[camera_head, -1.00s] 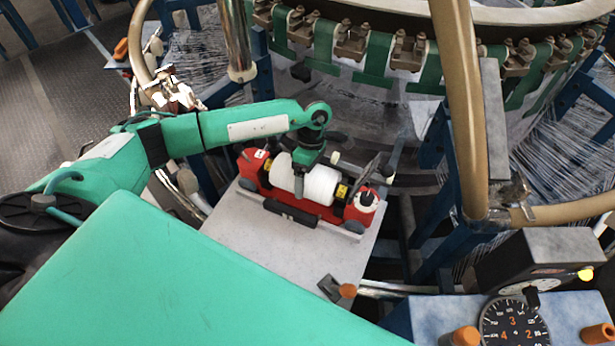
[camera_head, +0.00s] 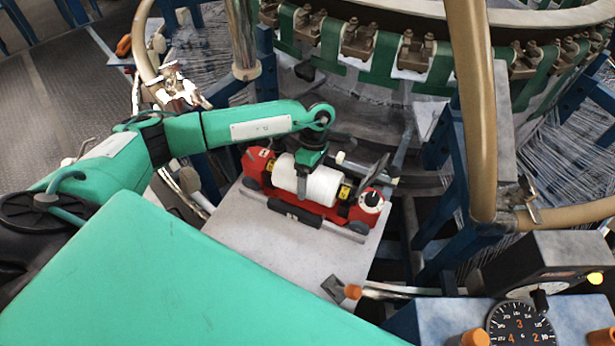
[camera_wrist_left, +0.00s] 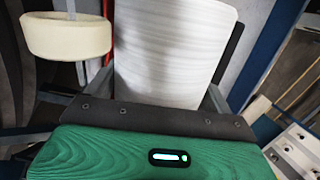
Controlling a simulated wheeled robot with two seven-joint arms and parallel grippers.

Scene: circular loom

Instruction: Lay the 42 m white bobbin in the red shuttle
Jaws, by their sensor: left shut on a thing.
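The red shuttle (camera_head: 263,168) stands on a light grey plate (camera_head: 262,242) in the middle of the head view. The white bobbin (camera_head: 318,186) lies lengthwise between the red ends of the shuttle, with yellow pieces near its end. My left gripper (camera_head: 304,176) comes down from above and is shut on the white bobbin; its fingertips are mostly hidden. In the left wrist view the bobbin (camera_wrist_left: 165,55) fills the space just beyond the green gripper body. I cannot tell whether the bobbin is fully seated. My right gripper is not in view.
A cream-coloured ring (camera_wrist_left: 66,36) shows beside the bobbin in the left wrist view. The circular loom (camera_head: 400,65) stands behind the plate. A tan pipe (camera_head: 475,120) rises at right, and a dial (camera_head: 520,328) sits lower right.

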